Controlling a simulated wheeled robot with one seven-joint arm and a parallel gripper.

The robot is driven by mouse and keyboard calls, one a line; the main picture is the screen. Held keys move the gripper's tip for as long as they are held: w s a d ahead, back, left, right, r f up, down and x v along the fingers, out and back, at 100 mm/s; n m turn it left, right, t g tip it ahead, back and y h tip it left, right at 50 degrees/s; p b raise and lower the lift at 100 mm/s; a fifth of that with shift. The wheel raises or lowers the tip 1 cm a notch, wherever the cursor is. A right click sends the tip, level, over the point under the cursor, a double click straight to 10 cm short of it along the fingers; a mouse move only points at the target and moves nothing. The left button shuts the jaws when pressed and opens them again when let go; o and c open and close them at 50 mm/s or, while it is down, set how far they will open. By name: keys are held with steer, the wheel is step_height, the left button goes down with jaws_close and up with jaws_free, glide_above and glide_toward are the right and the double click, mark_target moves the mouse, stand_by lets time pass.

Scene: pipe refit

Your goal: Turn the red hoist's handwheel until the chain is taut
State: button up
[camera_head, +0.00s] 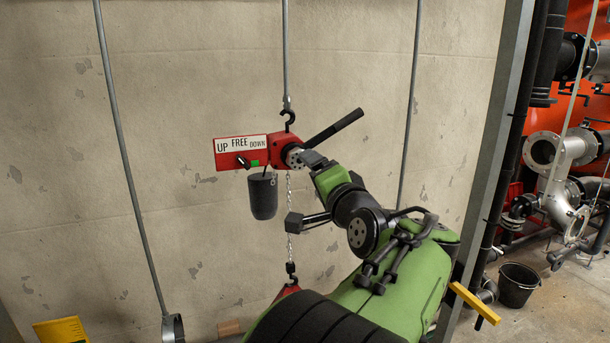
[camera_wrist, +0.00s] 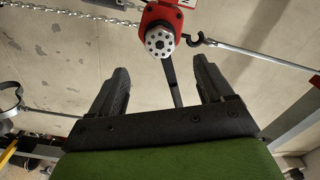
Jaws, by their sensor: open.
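The red hoist (camera_head: 258,150) hangs from a hook (camera_head: 288,117) before the concrete wall. It bears a white UP/FREE/DOWN plate (camera_head: 241,144) and a black lever (camera_head: 334,128) slanting up right. Its round grey handwheel (camera_head: 293,156) has a ring of holes; it also shows in the wrist view (camera_wrist: 159,41). The chain (camera_head: 289,215) hangs below towards a red lower block (camera_head: 288,290), partly hidden by my arm. I cannot tell the chain's tension. In the wrist view my gripper (camera_wrist: 162,70) is open and empty, its fingers pointing at the handwheel, which appears between and beyond the tips.
A dark chain bag (camera_head: 263,196) hangs under the hoist. Grey rods run down the wall on both sides (camera_head: 128,160). Pipes (camera_head: 560,150) and a black bucket (camera_head: 518,285) are at the right.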

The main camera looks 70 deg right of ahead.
steer(key=v, duration=0.6)
steer(key=shift+b, duration=0.45)
